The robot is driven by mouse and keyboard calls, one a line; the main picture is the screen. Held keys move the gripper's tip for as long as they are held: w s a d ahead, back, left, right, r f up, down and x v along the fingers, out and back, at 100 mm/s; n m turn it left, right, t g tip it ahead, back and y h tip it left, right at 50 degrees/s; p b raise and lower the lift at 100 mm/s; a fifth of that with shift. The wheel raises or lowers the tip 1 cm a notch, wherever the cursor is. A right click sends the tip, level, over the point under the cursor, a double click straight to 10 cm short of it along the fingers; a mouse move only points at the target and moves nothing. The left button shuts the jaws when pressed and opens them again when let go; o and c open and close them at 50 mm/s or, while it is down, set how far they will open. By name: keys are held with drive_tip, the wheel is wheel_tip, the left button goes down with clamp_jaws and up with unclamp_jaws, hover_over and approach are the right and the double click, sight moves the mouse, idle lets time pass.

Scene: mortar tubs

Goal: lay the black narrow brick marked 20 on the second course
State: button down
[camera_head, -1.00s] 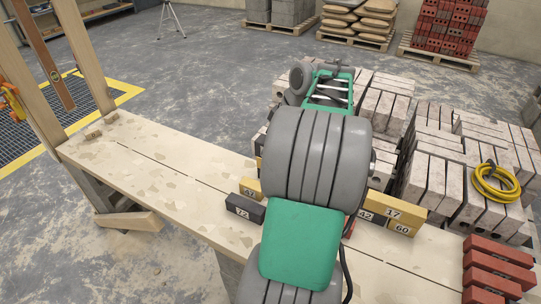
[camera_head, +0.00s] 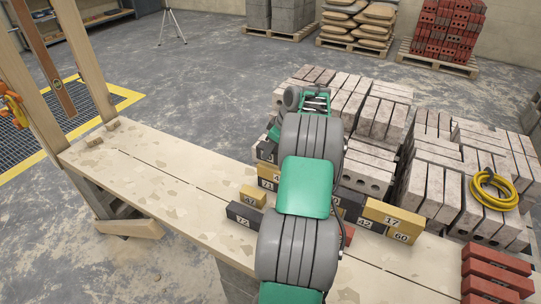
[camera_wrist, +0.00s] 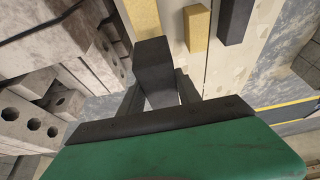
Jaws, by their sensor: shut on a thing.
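In the wrist view my gripper (camera_wrist: 158,92) is shut on a black narrow brick (camera_wrist: 154,62); no number can be read on it. In the head view my arm hides most of the gripper, and a dark block (camera_head: 266,150), apparently the held brick, shows just above the left end of the row of bricks. That row has yellow bricks, one marked 71 (camera_head: 266,183), at its left end. To the right are a black brick marked 42 (camera_head: 368,225) and yellow bricks marked 17 (camera_head: 392,217) and 60 (camera_head: 402,236). My arm hides the row's middle.
A loose yellow brick marked 41 (camera_head: 252,196) and a black one marked 72 (camera_head: 243,217) lie on the plank (camera_head: 170,180) in front of the row. Stacked pale bricks (camera_head: 385,115) stand close behind. Red bricks (camera_head: 497,270) lie at the right.

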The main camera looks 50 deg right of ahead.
drive_tip(key=shift+w+d+f, duration=0.1)
drive_tip(key=shift+f, duration=0.75)
drive_tip(key=shift+w+d+f, duration=0.1)
drive_tip(key=shift+f, duration=0.75)
drive_tip(key=shift+f, duration=0.1)
drive_tip(key=c, duration=0.8)
unclamp_jaws()
drive_tip(key=shift+a+f, duration=0.1)
drive_tip(key=shift+c, duration=0.2)
